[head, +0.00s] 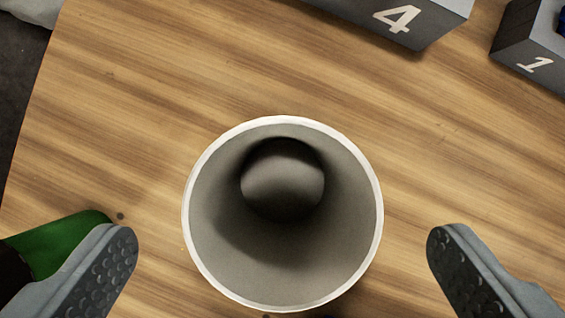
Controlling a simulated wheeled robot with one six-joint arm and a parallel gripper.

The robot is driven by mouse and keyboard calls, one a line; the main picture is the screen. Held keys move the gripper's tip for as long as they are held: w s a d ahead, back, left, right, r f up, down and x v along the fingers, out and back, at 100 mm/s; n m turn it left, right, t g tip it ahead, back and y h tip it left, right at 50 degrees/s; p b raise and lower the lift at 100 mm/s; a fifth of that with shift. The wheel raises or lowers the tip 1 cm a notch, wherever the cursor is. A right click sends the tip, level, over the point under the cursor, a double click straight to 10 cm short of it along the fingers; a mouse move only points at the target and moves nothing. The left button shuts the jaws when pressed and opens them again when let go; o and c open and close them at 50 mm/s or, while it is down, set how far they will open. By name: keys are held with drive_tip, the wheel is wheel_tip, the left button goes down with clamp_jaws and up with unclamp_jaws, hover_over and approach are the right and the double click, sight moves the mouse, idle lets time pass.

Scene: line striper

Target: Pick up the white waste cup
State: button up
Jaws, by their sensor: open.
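The white waste cup (372,215) stands on the wooden table, seen from above into its open mouth. Its inside is grey and shadowed, and the dark round shape low inside looks like its bottom; I see no separate item in it. My gripper (282,262) is open, with one grey padded finger to the left of the cup and one to the right. There is a gap between each finger and the cup's rim, and neither touches it in this view. The cup's outer wall is mostly hidden below its rim.
A green object (62,240) lies partly behind my left finger. A grey box marked 4 (425,25) and a grey box marked 1 (530,50) stand at the upper right. The wooden table (150,110) is clear at upper left; its edge runs along the left.

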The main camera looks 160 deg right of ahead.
drive_tip(key=shift+s+x, duration=0.2)
drive_tip(key=shift+x, duration=2.45)
drive_tip(key=shift+d+f, duration=0.1)
drive_tip(key=shift+d, duration=0.05)
drive_tip(key=c, duration=1.1)
